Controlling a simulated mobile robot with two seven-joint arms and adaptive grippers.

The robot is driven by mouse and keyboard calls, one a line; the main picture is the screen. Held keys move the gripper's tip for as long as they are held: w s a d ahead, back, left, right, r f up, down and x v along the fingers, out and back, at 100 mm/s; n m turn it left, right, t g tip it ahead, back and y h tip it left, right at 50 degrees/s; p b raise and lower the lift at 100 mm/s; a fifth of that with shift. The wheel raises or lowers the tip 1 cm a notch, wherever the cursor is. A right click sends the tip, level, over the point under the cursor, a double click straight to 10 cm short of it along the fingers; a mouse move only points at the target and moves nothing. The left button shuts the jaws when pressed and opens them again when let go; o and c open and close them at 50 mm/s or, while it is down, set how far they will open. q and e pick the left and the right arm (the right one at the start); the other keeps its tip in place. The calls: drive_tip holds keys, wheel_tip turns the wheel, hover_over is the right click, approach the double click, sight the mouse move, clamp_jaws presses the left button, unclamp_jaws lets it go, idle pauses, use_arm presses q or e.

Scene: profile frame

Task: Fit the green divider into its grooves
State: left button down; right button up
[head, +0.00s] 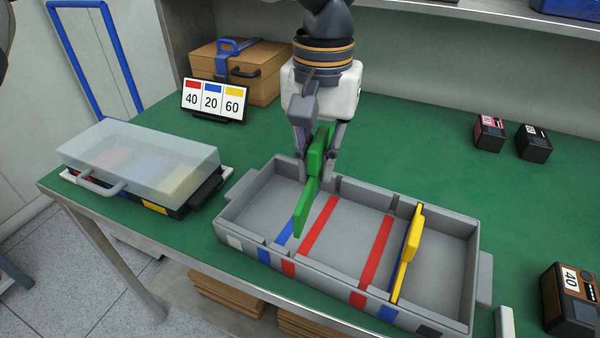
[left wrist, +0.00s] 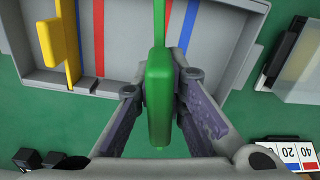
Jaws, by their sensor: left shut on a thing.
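The green divider (head: 306,208) is a thin plate with a thick handle, and it also shows in the left wrist view (left wrist: 158,95). My left gripper (head: 317,172) is shut on its handle at the far wall of the grey box (head: 227,221). The plate hangs over the left part of the box, close to a blue stripe (head: 285,233) and left of a red stripe (head: 319,226). Whether its lower edge touches the floor or any groove cannot be told. The yellow divider (head: 408,250) stands across the box further right. My right gripper is not in view.
A clear-lidded case (head: 140,160) stands left of the box. Behind are a number card (head: 213,101) and a wooden case (head: 240,75). Small dark blocks (head: 489,133) lie at the back right, and another labelled block (head: 570,298) at the front right. Green table is free behind the box.

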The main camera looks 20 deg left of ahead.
use_arm(q)
drive_tip(key=shift+w+f+m, duration=0.1)
drive_tip(key=shift+w+m, duration=0.8)
drive_tip(key=shift+m, duration=0.1)
drive_tip(key=shift+s, duration=0.15)
drive_tip(key=shift+f, duration=2.9)
drive_tip(key=shift+f, duration=0.4)
drive_tip(key=shift+f+b, duration=0.45)
drive_tip(key=shift+f, duration=1.95)
drive_tip(key=c, duration=1.6)
unclamp_jaws()
drive_tip(key=shift+o, duration=0.2)
